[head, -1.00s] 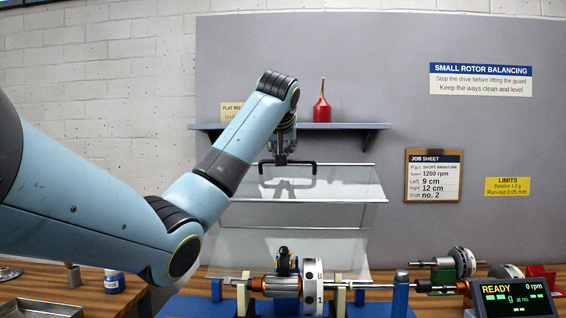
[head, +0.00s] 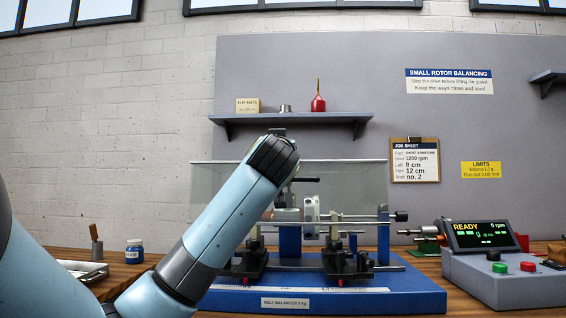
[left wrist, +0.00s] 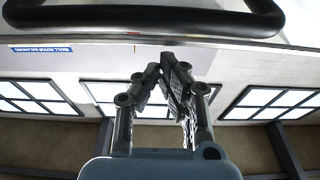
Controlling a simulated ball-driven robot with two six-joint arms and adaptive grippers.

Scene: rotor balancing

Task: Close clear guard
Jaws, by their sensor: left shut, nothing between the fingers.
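The clear guard (head: 350,176) is down in front of and around the rotor on the blue balancing machine (head: 400,298). Its dark handle (head: 306,180) shows partly beside my left arm in the head view. In the left wrist view a thick black handle bar (left wrist: 150,17) crosses the top, close beyond my left gripper (left wrist: 167,60). That gripper is shut and empty, apart from the bar in the picture. My left forearm hides the gripper and part of the guard in the head view. The rotor (head: 311,213) shows through the guard. My right gripper is not in view.
A readout box (head: 510,272) with green and red buttons stands at the right. A shelf (head: 350,120) with a red oil can (head: 318,104) is above the guard. A blue jar (head: 134,251) and a metal tray (head: 85,269) are at the left.

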